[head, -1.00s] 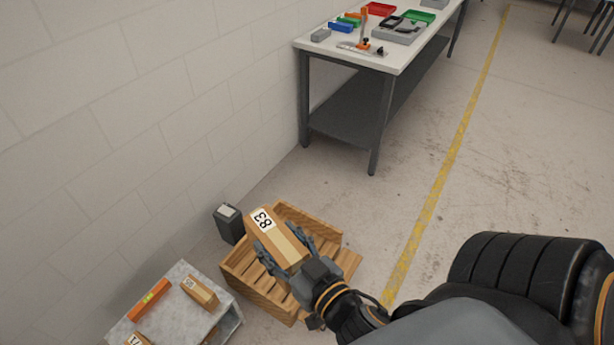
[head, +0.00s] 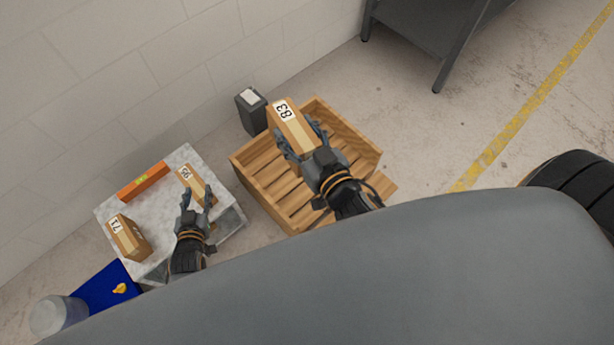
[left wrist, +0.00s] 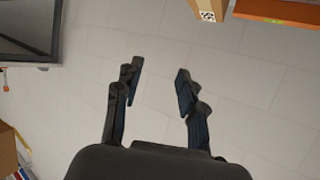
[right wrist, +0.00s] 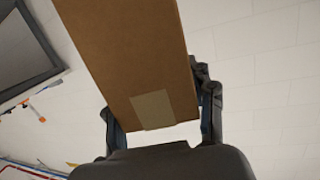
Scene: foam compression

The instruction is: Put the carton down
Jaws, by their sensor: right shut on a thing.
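The carton marked 83 (head: 292,128) is a brown box with a tape strip and a white label. My right gripper (head: 300,140) is shut on it and holds it over the wooden crate (head: 246,172), near the crate's back left side. In the right wrist view the carton (right wrist: 135,60) fills the space between the fingers. How far it is above the crate floor is hard to tell. My left gripper (head: 195,200) is over the grey stand, close to the carton marked 95 (head: 188,178). In the left wrist view its fingers (left wrist: 158,80) are apart with nothing between them.
The grey stand (head: 160,205) also holds the carton marked 71 (head: 129,238) and an orange box (head: 143,181). The slatted crate floor in view is empty.

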